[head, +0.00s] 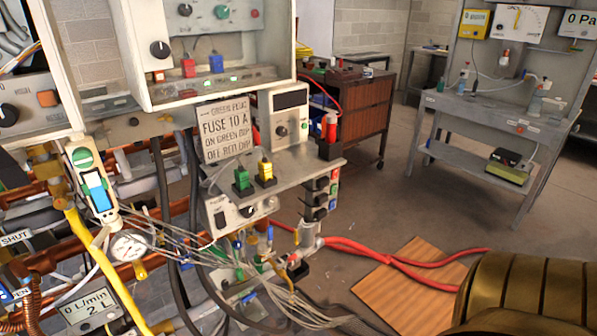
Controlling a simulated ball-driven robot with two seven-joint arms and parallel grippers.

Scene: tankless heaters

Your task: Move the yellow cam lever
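A small yellow block-shaped piece (265,172) stands upright on the grey metal shelf (305,165) in the middle of the head view. It looks like the yellow cam lever, but it is too small to make out a lever clearly. A similar green piece (242,180) stands just left of it. Another thin yellow part (283,279) shows low among the pipes and cables, and I cannot tell what it is. Neither of my grippers is in view.
A sign (223,130) stands behind the shelf. Thin cables (185,252) and black hoses crowd the area below left. A large brass ribbed cylinder (530,295) fills the lower right corner. A wooden board (415,285) and red hoses (375,248) lie on the floor.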

